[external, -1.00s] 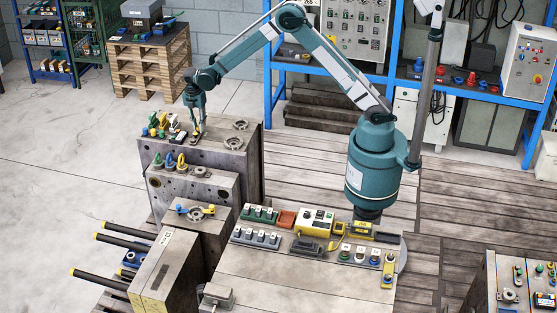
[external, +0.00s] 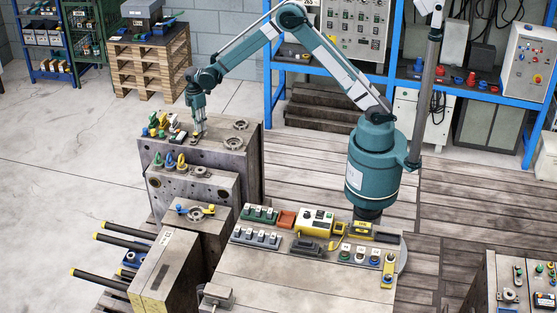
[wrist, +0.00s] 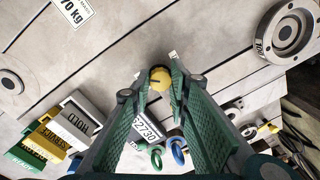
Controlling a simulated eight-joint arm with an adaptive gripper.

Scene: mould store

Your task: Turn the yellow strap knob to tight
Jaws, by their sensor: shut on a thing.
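The yellow strap knob (wrist: 160,78) is round, with a dark mark on its face, and shows between my fingertips in the wrist view. My gripper (wrist: 155,74) has one green finger on each side of it and is shut on it. In the external view my gripper (external: 199,131) points down onto the top of the grey mould block (external: 230,165). The knob is too small and covered there to make out. I cannot read a tight mark beside it.
A plate marked 62730 (wrist: 147,133) and coloured rings (wrist: 178,150) lie close below the fingers. Lettered blocks (wrist: 62,125) stand to the left. A steel ring (wrist: 288,34) sits at upper right. The surface above the knob is mostly clear.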

